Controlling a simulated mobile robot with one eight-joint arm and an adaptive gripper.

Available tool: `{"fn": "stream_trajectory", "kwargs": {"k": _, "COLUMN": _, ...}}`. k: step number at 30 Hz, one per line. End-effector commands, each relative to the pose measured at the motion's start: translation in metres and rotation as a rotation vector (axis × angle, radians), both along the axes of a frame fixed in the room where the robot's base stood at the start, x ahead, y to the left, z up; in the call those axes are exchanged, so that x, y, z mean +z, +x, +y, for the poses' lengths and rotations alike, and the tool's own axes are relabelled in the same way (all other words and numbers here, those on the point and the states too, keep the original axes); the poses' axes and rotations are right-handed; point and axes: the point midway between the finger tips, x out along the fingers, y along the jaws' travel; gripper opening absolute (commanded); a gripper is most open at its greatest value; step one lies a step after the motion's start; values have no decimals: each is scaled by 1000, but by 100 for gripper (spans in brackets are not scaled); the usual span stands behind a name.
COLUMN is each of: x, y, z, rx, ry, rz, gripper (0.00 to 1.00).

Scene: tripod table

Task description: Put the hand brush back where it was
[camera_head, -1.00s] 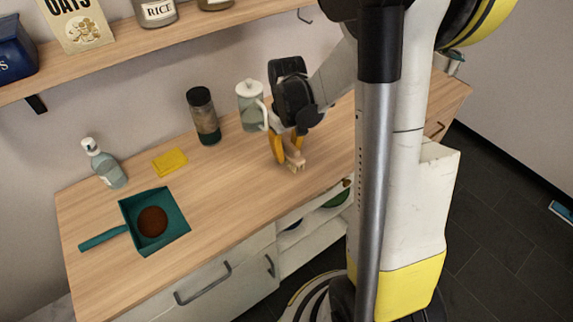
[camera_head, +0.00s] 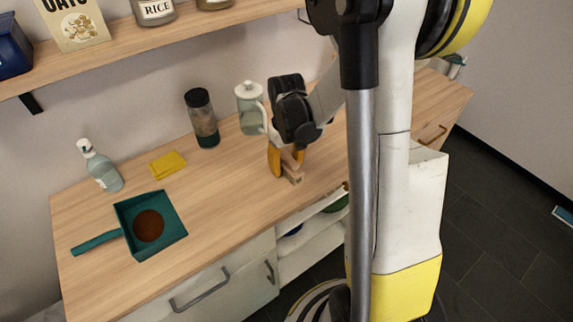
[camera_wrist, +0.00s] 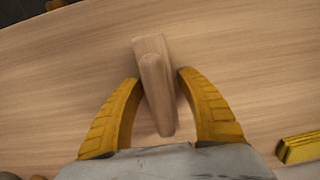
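The hand brush (camera_head: 292,176) is a small light-wood piece low over the right part of the table; I cannot tell whether it touches the top. In the wrist view the brush (camera_wrist: 156,85) sits between the two yellow fingers, slightly tilted, with its narrower wooden part toward the camera. My gripper (camera_head: 287,162) points down with its fingertips close against both sides of the brush, and appears shut on it. The gripper also shows in the wrist view (camera_wrist: 159,77). The bristles cannot be made out.
The middle front of the tabletop (camera_head: 225,205) is clear.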

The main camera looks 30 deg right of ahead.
Motion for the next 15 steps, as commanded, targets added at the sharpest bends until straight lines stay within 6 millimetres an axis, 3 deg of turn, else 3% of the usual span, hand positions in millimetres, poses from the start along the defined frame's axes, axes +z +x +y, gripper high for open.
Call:
{"fn": "stream_trajectory", "kwargs": {"k": 7, "x": 14, "y": 0, "z": 0, "rx": 0, "ry": 0, "rz": 0, "gripper": 46}}
{"fn": "stream_trajectory", "kwargs": {"k": 15, "x": 76, "y": 0, "z": 0, "rx": 0, "ry": 0, "rz": 0, "gripper": 46}}
